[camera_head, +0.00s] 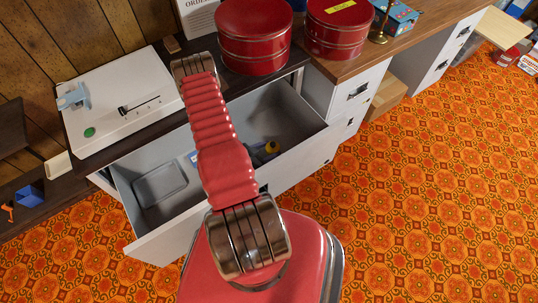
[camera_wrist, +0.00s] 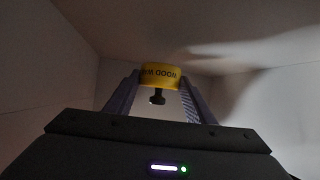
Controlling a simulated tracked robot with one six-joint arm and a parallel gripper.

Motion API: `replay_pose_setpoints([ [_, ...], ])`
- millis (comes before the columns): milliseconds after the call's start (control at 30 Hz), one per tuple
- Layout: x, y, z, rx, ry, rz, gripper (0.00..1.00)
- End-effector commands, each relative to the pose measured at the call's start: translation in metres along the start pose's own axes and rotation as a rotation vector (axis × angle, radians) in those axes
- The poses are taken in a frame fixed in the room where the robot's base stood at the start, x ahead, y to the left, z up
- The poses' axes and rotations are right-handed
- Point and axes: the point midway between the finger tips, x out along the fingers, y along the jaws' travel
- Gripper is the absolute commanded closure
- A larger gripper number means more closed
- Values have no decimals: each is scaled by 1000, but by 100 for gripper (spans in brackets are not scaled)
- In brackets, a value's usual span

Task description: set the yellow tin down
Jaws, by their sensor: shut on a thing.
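The yellow tin (camera_wrist: 160,73) is between the two fingers of my gripper (camera_wrist: 160,92) in the wrist view. It bears dark lettering that appears upside down. The fingers touch it on both sides and are shut on it. A small dark knob-like thing shows just below the tin. In the head view a yellow patch of the tin (camera_head: 272,147) shows inside the open grey drawer (camera_head: 222,112), just right of my red arm. My arm hides most of my gripper there. I cannot tell whether the tin touches the drawer floor.
A grey tray (camera_head: 160,184) lies in the drawer's left part. Drawer walls enclose my gripper closely. Above stand a white device (camera_head: 122,98) and two red round tins (camera_head: 253,38) (camera_head: 338,27). Open patterned floor (camera_head: 430,190) lies to the right.

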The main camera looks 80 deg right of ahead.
Motion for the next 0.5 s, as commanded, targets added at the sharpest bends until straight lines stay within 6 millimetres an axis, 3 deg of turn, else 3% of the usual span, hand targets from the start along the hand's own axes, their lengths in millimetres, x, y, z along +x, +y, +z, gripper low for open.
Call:
replay_pose_setpoints([
  [500,20,0,35,1,1,1,76],
])
